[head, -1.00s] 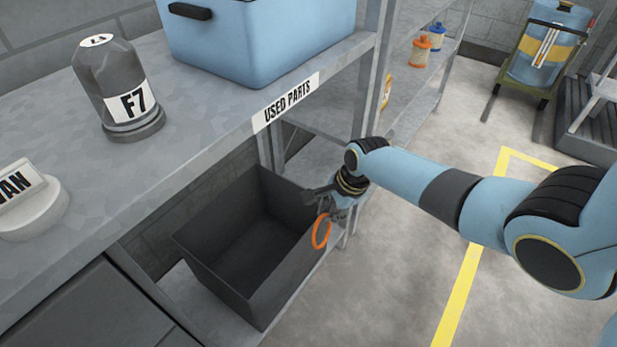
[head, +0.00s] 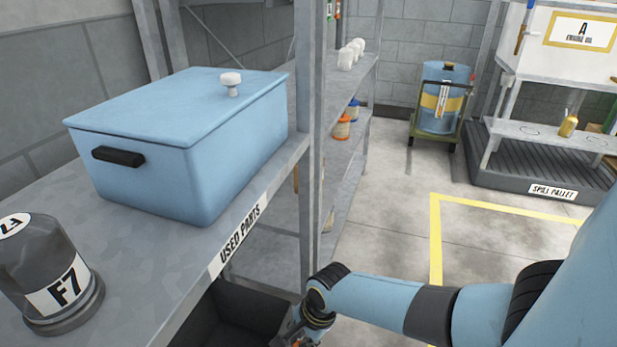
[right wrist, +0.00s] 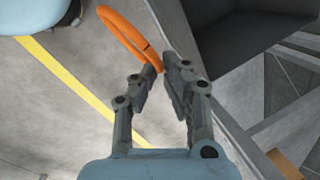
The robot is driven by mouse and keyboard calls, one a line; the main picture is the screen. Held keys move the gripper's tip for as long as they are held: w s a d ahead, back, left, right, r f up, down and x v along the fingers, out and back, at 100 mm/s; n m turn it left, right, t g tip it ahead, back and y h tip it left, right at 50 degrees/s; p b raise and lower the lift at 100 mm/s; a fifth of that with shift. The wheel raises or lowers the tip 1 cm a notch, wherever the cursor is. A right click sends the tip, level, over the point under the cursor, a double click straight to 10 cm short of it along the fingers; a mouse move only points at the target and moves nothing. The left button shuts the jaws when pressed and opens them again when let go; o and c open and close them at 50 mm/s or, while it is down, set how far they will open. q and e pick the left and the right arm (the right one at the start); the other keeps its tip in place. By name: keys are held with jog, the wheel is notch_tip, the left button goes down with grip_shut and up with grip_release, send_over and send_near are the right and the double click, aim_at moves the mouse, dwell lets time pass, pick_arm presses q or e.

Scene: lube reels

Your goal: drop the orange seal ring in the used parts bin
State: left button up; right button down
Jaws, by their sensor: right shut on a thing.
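The orange seal ring (right wrist: 128,36) shows in the right wrist view, pinched at its end between the fingertips of my right gripper (right wrist: 162,73). It hangs out past the fingers, beside the dark bin rather than over its opening. The used parts bin (right wrist: 235,38) is a dark grey open box. In the head view the bin (head: 240,311) shows only in part, on the lower shelf under the USED PARTS label (head: 240,238). My left gripper is not in view.
A lidded blue box (head: 170,150) and a dark F7 filter (head: 50,275) stand on the upper shelf. A metal shelf post (head: 309,150) rises close to my right wrist. Open floor with a yellow line (head: 436,240) lies to the right.

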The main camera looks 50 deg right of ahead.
jog(key=w+a+b, duration=0.3)
jog(key=w, duration=0.5)
jog(key=w+a+b, duration=0.3)
jog(key=w, duration=0.6)
jog(key=shift+w, duration=0.2)
jog(key=c, duration=1.4)
grip_release()
jog(key=shift+f, duration=0.1)
jog(key=shift+o, duration=0.2)
jog(key=v, duration=0.5)
jog(key=s+d, duration=0.4)
jog(key=s, duration=0.7)
jog(key=shift+s, duration=0.2)
